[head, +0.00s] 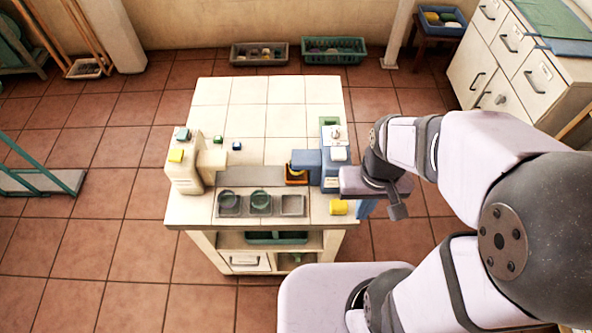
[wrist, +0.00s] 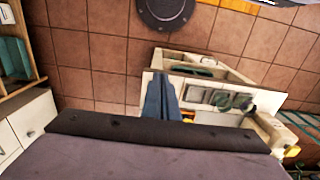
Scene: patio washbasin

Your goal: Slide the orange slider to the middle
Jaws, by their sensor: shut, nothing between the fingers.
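A small orange piece (head: 296,179), which I take for the orange slider, sits low on the worktop between a long grey panel and a blue block. A bit of orange also shows beside my fingers in the wrist view (wrist: 188,115). The blue block overlaps part of it, so its exact shape is unclear. My gripper (head: 366,210) is at the right front edge of the worktop, to the right of the orange piece and apart from it. Its blue fingers are together and empty in the wrist view (wrist: 160,84).
A beige unit (head: 185,172) stands at the left. Grey bins (head: 293,206) line the front. The tiled back (head: 265,95) is clear.

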